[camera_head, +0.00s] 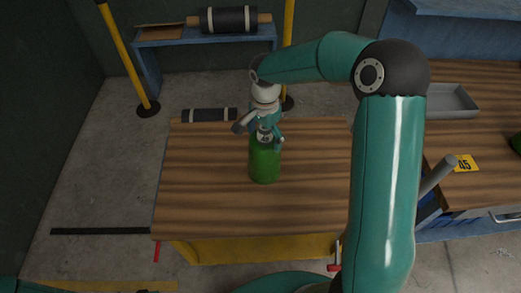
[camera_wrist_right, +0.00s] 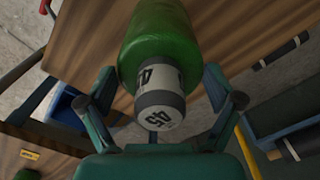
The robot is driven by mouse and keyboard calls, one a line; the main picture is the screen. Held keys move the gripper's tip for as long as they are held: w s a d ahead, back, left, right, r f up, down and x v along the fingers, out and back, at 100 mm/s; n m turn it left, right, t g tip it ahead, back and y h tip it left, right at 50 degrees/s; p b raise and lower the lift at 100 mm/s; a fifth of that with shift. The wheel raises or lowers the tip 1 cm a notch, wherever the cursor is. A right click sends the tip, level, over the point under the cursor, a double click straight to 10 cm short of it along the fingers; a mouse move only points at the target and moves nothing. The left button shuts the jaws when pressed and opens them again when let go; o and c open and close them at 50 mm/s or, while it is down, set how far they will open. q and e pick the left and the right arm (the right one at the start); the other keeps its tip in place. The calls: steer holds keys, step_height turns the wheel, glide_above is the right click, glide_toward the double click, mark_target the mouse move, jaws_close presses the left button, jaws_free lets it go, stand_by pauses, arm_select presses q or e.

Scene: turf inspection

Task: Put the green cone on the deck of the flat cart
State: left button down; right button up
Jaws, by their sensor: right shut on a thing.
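The green cone (camera_head: 264,163) shows upright, over the wooden deck of the flat cart (camera_head: 205,205). Its grey-and-white neck, marked 45, faces the right wrist camera, where the green body (camera_wrist_right: 160,30) points away toward the wood. My right gripper (camera_head: 263,135) comes from above and is shut on the cone's upper end; its fingers (camera_wrist_right: 160,90) flank the neck in the right wrist view. Whether the cone's base touches the deck I cannot tell. My left gripper is not in view.
A workbench at the right has a yellow 45 tag (camera_head: 465,163), a grey tray (camera_head: 452,101) and another green thing (camera_head: 517,143) at the picture's edge. A blue rack (camera_head: 205,36) holds a dark roll (camera_head: 229,20). A dark roll (camera_head: 209,115) lies behind the cart.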

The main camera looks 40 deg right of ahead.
steer(key=shift+f, duration=2.95)
steer(key=o, duration=1.5)
